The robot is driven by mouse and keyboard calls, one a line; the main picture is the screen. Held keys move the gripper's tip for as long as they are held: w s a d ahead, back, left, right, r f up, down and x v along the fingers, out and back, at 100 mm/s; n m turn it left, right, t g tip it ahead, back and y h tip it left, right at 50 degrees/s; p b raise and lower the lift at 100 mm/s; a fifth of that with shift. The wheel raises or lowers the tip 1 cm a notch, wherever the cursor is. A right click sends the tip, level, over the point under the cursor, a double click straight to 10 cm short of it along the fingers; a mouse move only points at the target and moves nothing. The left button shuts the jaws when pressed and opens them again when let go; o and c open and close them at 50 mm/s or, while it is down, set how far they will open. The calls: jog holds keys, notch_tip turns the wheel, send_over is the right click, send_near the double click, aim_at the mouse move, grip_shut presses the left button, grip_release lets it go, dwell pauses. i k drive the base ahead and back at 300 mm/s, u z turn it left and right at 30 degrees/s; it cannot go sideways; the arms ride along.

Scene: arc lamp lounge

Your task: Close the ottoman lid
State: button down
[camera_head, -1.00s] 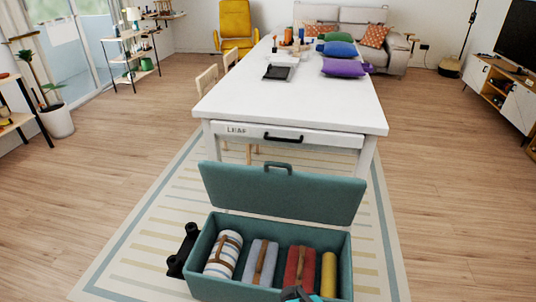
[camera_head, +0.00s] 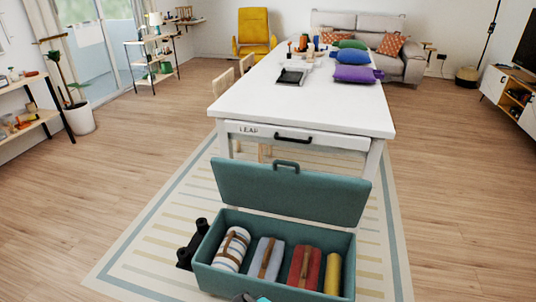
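The teal ottoman (camera_head: 230,287) stands on the striped rug at the bottom centre. Its lid (camera_head: 290,196) is open and stands up along the far side, leaning back a little, with a handle (camera_head: 287,165) on its top edge. Inside lie a striped roll (camera_head: 232,250), a grey-blue roll (camera_head: 266,260), a red roll (camera_head: 305,268) and a yellow roll (camera_head: 333,274), all below the lid's hinge side. A small grey and teal piece of my arm shows at the bottom edge. My gripper's fingers are not in view.
A long white table (camera_head: 330,112) with a drawer stands just behind the lid. Black binoculars (camera_head: 191,246) lie against the ottoman's left side. The wooden floor is clear on both sides of the rug (camera_head: 128,262). Shelves (camera_head: 32,124) stand at the far left.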

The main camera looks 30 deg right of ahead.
aim_at(337, 200)
jog(key=z, duration=0.7)
jog(key=k, duration=0.15)
jog(key=u, duration=2)
jog(key=k, duration=0.8)
jog(key=z, duration=0.55)
jog(key=k, duration=0.55)
jog(key=z, duration=0.45)
jog(key=i, duration=1.65)
jog(key=u, duration=0.3)
